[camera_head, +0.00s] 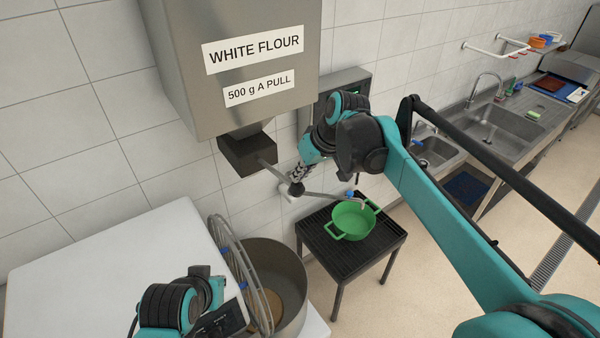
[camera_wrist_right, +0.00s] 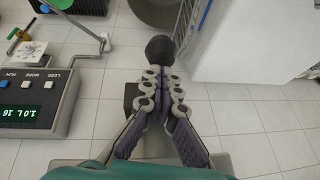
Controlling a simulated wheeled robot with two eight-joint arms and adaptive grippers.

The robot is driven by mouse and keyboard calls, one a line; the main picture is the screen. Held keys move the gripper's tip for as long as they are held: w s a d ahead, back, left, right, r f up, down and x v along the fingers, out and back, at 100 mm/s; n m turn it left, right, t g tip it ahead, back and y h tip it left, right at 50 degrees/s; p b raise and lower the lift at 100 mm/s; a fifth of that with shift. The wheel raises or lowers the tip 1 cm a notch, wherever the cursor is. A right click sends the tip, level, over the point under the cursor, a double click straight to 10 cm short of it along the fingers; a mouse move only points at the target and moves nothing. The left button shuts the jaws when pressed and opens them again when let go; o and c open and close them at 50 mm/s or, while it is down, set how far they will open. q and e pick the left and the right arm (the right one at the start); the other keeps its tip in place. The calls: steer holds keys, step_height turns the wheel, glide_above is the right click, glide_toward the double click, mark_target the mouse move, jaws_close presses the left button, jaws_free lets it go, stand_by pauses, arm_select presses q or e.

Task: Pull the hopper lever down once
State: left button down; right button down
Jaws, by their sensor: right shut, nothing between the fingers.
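The steel flour hopper (camera_head: 235,55) hangs on the wall with labels "WHITE FLOUR" and "500 g A PULL". Its lever (camera_head: 268,168) comes out of a dark block under the hopper and slopes down to the right, ending in a black ball knob (camera_head: 296,189). The knob (camera_wrist_right: 160,48) also shows in the right wrist view, just past my fingertips. My right gripper (camera_head: 298,178) is shut and empty, right at the knob; whether it touches is hard to tell. My left gripper (camera_head: 228,320) is partly seen at the bottom left; its fingers are not clear.
A mixer bowl (camera_head: 285,290) with a wire guard (camera_head: 236,275) stands below the hopper beside a white surface (camera_head: 120,265). A green pot (camera_head: 352,221) sits on a black stand (camera_head: 317,240) to the right. A water meter panel (camera_wrist_right: 35,103) is on the wall.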

steer(key=shift+s+d+f+t+y+b, duration=0.15)
steer(key=shift+s+f+t+y+b, duration=0.1)
steer(key=shift+f+b, duration=0.45)
steer(key=shift+s+d+f+t+y+b, duration=0.15)
steer(key=shift+s+f+t+b, duration=0.1)
steer(key=shift+f+b, duration=0.35)
step_height(320, 180, down, 16)
steer(key=t+y+b, duration=0.2)
steer(key=t+b, duration=0.1)
steer(key=b, duration=1.1)
steer(key=shift+t+y, duration=0.4)
steer(key=shift+r, duration=0.2)
